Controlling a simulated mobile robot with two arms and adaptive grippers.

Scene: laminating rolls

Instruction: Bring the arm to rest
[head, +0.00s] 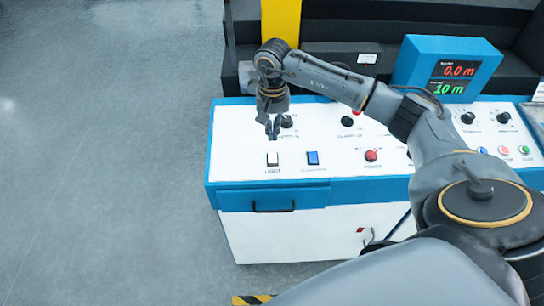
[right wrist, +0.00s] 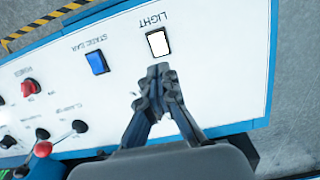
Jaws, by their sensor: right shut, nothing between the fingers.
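My right gripper (head: 272,128) hangs from my right arm above the left part of the white control panel (head: 232,150). Its fingers are together and hold nothing. In the right wrist view, the right gripper (right wrist: 161,72) points at the panel just beside the white switch labelled LIGHT (right wrist: 158,43). In the head view, the light switch (head: 272,159) lies just below the fingertips, and I cannot tell whether they touch the panel. My left gripper is not in view.
A blue switch (head: 312,158) and a red knob (head: 371,156) sit to the right on the panel. A blue display box (head: 402,72) reads 0.0 m and 10 m. A yellow post (head: 281,20) stands behind. The grey floor (head: 100,150) at left is clear.

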